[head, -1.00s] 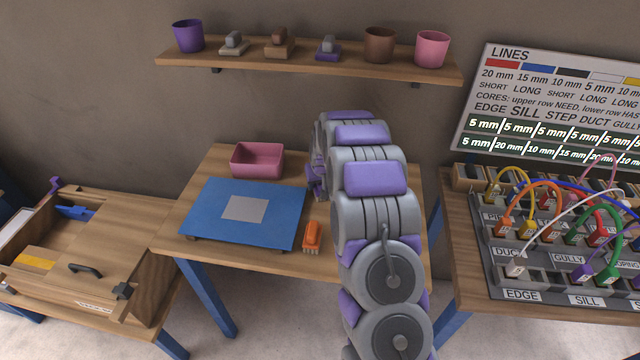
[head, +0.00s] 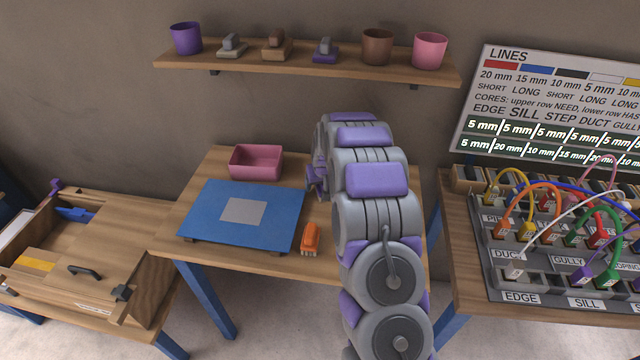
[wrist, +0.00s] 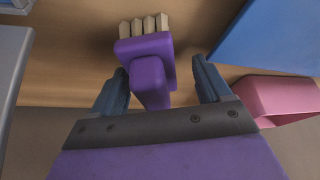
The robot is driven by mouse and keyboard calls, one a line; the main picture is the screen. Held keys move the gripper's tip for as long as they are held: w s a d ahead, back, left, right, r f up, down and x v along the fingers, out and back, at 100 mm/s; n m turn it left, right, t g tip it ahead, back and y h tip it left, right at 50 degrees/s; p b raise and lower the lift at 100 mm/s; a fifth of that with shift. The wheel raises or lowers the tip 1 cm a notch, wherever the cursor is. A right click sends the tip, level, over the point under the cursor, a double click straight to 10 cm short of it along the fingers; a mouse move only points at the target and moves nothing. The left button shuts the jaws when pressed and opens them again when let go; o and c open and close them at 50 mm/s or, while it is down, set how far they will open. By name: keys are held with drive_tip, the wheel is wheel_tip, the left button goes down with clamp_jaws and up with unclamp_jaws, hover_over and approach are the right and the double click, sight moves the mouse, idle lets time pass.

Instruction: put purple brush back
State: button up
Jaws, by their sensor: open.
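The purple brush (wrist: 148,62) is on the wooden table (wrist: 85,65) in the wrist view, its pale bristles pointing to the top of the picture. My gripper (wrist: 160,78) is open, with one dark finger on each side of the brush's handle. The fingers look apart from the handle. In the head view my arm hides the brush and most of my gripper. The purple cup (head: 186,38) stands at the left end of the wall shelf (head: 225,60).
A pink tray (head: 256,163), a blue board (head: 215,190) with a grey square, and an orange brush (head: 310,238) are on the table (head: 270,262). The shelf also holds several small blocks, a brown cup (head: 377,47) and a pink cup (head: 430,50). A cabled console (head: 505,275) stands right.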

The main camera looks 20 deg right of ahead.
drive_tip(key=shift+d, duration=0.25)
drive_tip(key=shift+a+r, duration=0.15)
drive_tip(key=shift+r, duration=0.2)
drive_tip(key=d+p+v, duration=0.1)
drive_tip(key=p+v, duration=0.2)
drive_tip(key=v, duration=0.8)
drive_tip(key=s+a+r+g, duration=0.2)
drive_tip(key=s+a+r, duration=0.6)
drive_tip(key=s+a, duration=0.3)
drive_tip(key=s+a+r+g, duration=0.1)
drive_tip(key=s+a, duration=0.2)
drive_tip(key=s, duration=0.9)
drive_tip(key=s+a+r+n+g, duration=0.1)
drive_tip(key=s+a, duration=0.1)
drive_tip(key=s, duration=1)
drive_tip(key=s+a+r+n+g, duration=0.1)
drive_tip(key=s+a+r+g, duration=0.1)
drive_tip(key=s, duration=0.9)
drive_tip(key=shift+s+a+y, duration=0.4)
drive_tip(key=shift+a, duration=0.5)
